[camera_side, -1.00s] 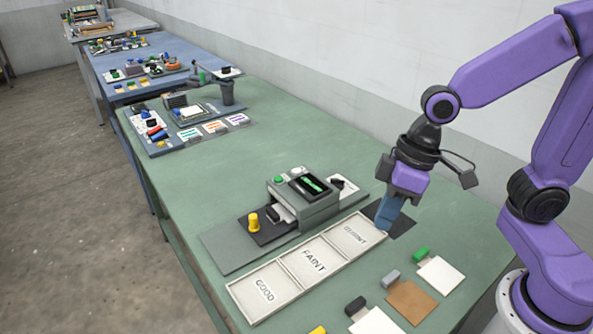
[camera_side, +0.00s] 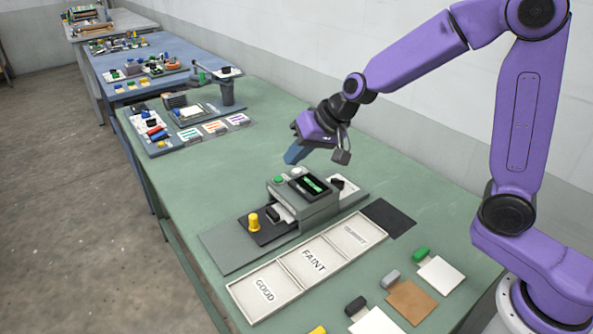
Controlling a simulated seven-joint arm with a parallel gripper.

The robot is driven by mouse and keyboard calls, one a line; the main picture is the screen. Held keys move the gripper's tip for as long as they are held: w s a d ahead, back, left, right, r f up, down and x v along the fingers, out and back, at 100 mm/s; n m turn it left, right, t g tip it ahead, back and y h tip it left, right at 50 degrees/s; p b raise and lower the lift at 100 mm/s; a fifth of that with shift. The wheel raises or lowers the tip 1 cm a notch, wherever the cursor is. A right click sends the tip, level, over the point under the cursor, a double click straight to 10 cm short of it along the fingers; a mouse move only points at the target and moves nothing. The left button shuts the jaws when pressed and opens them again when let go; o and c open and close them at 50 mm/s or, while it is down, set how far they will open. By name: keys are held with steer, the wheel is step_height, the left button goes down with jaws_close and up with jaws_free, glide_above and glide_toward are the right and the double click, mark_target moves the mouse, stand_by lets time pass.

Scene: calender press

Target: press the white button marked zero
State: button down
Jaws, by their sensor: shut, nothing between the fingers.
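The press (camera_side: 303,201) is a grey box on a grey base plate on the green table. On its top are a green button (camera_side: 279,180), a white button (camera_side: 297,171) behind it, and a dark display (camera_side: 308,184) with green marks. The zero mark on the white button is too small to read. My gripper (camera_side: 291,157), with blue fingers, is shut and empty. It hangs in the air above and behind the press, close to the white button in the picture, and appears apart from it.
A white tray (camera_side: 277,270) labelled GOOD, FAINT and a third, unclear word lies in front of the press. A yellow knob (camera_side: 253,221) stands on the base plate. A dark mat (camera_side: 388,218) is bare. Cards and small blocks lie at the front right.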

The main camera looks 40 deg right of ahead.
mark_target(300, 171)
steer(key=w+d+m+t+h, duration=0.3)
steer(key=w+d+m, duration=0.3)
steer(key=w+d, duration=0.2)
steer(key=shift+w, duration=0.55)
steer(key=shift+f, duration=0.15)
steer(key=shift+f, duration=4.25)
steer(key=shift+f, duration=0.15)
steer(key=shift+f, duration=0.25)
steer(key=shift+f, duration=0.4)
steer(key=shift+r, duration=0.8)
